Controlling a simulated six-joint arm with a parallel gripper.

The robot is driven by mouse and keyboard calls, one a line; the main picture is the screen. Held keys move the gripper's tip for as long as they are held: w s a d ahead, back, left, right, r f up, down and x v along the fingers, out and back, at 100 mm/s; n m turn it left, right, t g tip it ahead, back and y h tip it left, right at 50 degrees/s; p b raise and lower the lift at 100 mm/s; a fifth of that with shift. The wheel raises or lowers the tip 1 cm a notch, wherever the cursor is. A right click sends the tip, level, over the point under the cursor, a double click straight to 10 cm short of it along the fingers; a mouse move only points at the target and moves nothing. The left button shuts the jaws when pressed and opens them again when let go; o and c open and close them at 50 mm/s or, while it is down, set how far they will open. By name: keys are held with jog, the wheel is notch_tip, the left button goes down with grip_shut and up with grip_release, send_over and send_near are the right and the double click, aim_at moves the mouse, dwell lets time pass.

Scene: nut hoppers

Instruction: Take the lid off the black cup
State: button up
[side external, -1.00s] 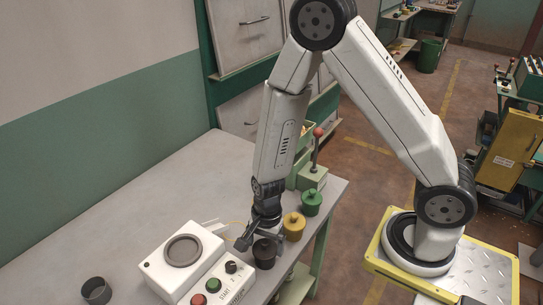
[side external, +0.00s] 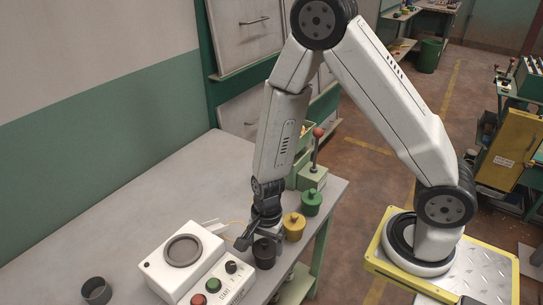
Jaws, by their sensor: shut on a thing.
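The black cup (side external: 264,259) stands on the table near its front edge, between the white control box and the yellow cup. My gripper (side external: 262,238) is right at the top of the black cup, pointing down, and is shut on its lid. The lid is mostly hidden by the fingers, and I cannot tell whether it sits on the cup or is apart from it.
A yellow lidded cup (side external: 294,227) and a green lidded cup (side external: 312,203) stand behind to the right. A white box (side external: 183,250) with a round plate and buttons is on the left. A dark open container (side external: 96,291) stands further left. A green lever device (side external: 313,176) is at the back. The table's (side external: 150,190) left rear is clear.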

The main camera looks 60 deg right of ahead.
aim_at(266, 241)
jog(key=shift+r, duration=0.15)
jog(key=shift+r, duration=4.8)
jog(key=d, duration=0.1)
jog(key=d+f, duration=0.1)
jog(key=s+d+f, duration=0.1)
jog(key=d, duration=0.1)
jog(key=shift+w, duration=0.1)
jog(key=w+f, duration=0.2)
jog(key=w, duration=0.2)
jog(key=w+f, duration=0.3)
jog(key=w, duration=0.1)
jog(key=w+f, duration=0.3)
jog(key=w, duration=0.1)
jog(key=shift+w+a+f, duration=0.15)
jog(key=shift+w+a, duration=0.05)
jog(key=shift+a, duration=0.15)
jog(key=shift+w+f, duration=0.4)
jog(key=shift+f, duration=0.05)
